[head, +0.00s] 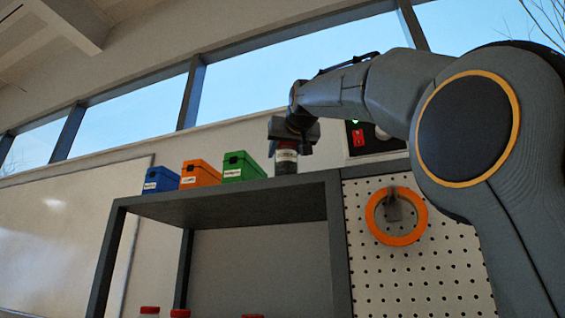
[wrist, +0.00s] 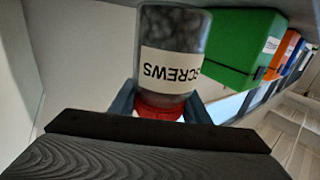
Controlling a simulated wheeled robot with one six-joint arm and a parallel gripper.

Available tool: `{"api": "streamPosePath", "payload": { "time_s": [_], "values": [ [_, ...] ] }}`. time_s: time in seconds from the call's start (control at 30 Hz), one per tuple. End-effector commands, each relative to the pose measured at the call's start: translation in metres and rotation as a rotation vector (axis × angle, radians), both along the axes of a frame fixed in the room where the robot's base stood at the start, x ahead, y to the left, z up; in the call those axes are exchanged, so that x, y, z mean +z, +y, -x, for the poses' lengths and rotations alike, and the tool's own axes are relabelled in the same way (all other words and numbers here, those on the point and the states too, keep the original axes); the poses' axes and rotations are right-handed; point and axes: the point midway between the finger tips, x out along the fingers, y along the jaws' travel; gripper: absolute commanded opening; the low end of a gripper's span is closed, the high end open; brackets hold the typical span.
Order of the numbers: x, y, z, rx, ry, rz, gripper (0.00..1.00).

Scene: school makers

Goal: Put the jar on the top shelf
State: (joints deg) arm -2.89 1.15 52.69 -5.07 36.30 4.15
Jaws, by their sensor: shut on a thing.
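The jar (head: 286,161) is upright at the top shelf (head: 230,205), right of the green box, with its base level with the shelf's front edge. I cannot tell whether it touches the shelf. In the wrist view, which is upside down, the jar (wrist: 172,40) has a white label reading SCREWS, dark contents and a red lid. My gripper (head: 287,144) reaches in from above and right. In the wrist view its fingers (wrist: 160,106) are shut on the jar at the red lid.
A blue box (head: 161,181), an orange box (head: 200,175) and a green box (head: 241,168) stand in a row left of the jar. A pegboard (head: 420,260) with an orange ring (head: 379,232) is on the right. Red-lidded jars (head: 180,313) show below the shelf.

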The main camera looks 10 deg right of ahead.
Motion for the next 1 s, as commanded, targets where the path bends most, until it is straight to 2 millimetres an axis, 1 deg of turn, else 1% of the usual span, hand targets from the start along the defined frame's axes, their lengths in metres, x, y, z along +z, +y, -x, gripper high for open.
{"api": "streamPosePath", "payload": {
  "time_s": [0.1,0.2,0.67,0.7,0.77,0.8,1.0],
  "values": [
    [-0.013,0.0,0.001,0.0,-0.001,0.001,0.04],
    [-0.02,0.0,0.001,0.0,-0.002,0.001,0.04],
    [-0.027,0.0,0.0,0.0,-0.003,0.0,0.04],
    [-0.027,0.0,0.0,0.0,0.0,0.0,0.49],
    [-0.027,0.0,0.0,0.0,0.0,0.0,0.59],
    [-0.027,0.0,0.0,0.0,0.0,0.0,0.61],
    [-0.027,0.0,0.0,0.0,0.0,0.0,0.61]
  ]
}}
